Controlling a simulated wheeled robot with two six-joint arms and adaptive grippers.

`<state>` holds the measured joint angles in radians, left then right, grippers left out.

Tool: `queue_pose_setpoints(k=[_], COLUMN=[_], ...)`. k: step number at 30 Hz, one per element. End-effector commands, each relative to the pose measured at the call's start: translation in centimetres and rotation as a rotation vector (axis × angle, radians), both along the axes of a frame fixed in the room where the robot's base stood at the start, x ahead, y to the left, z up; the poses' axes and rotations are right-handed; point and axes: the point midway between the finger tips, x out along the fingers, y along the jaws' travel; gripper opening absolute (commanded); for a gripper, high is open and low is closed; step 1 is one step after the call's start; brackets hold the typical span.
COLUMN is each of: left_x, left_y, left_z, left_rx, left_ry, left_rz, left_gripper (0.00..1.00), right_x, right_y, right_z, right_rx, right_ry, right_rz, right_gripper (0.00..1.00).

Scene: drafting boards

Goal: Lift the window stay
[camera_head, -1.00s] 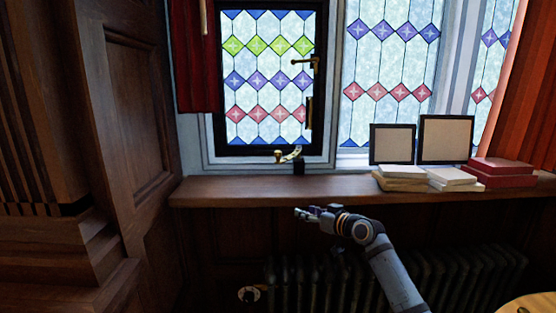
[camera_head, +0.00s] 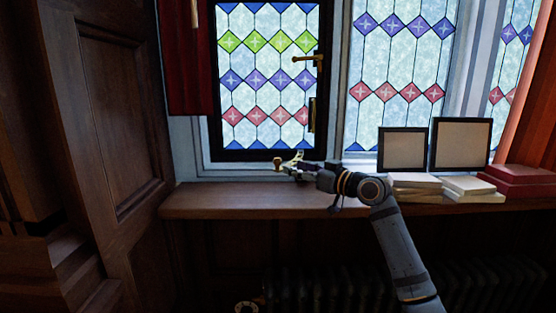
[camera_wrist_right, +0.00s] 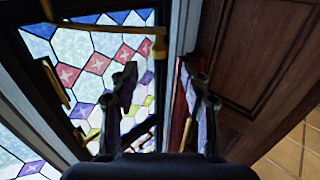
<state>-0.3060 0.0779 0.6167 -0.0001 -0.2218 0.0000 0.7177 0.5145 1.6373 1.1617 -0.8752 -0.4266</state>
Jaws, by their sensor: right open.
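The brass window stay (camera_head: 278,164) sits at the bottom of the stained-glass casement, just above the sill. Its rounded end shows at the left; the rest is partly hidden by my right gripper. In the right wrist view, a brass bar that looks like the stay (camera_wrist_right: 110,28) crosses the top, beyond the fingertips. My right gripper (camera_head: 294,166) is at the stay, just right of its rounded end. In the wrist view its two fingers (camera_wrist_right: 158,76) stand apart with nothing between them. I cannot tell whether it touches the stay. My left gripper is not in view.
The wooden sill (camera_head: 230,200) is clear at the left. Two framed panels (camera_head: 403,149) and stacked white books (camera_head: 470,187) stand on the right, with red books (camera_head: 520,180) beside them. A window handle (camera_head: 308,59) projects above. A dark radiator (camera_head: 340,285) lies below.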

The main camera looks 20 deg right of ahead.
Motion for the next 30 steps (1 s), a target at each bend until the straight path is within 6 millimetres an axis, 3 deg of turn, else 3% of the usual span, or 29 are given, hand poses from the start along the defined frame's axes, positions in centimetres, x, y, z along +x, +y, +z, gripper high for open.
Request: queue_pose_setpoints(k=[1,5,10,15,22,30], left_x=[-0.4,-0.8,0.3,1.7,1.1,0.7], left_y=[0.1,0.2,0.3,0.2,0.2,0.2], left_z=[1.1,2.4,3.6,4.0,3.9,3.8], left_rx=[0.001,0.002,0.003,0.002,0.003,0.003], left_ry=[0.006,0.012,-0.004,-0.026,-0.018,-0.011], left_rz=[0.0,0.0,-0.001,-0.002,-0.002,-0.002], left_gripper=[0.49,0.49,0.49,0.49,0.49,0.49], right_x=[0.9,3.5,6.0,7.1,7.2,7.2], right_y=[0.7,2.1,3.4,4.0,4.0,4.0], right_z=[0.8,0.7,0.5,0.2,0.0,0.0], right_rx=[0.008,0.007,0.005,0.0,0.0,0.0], right_ry=[0.001,0.003,0.002,0.001,0.001,0.001], right_rz=[0.004,0.003,0.001,0.001,0.0,0.0], right_gripper=[0.47,0.47,0.47,0.47,0.47,0.13])
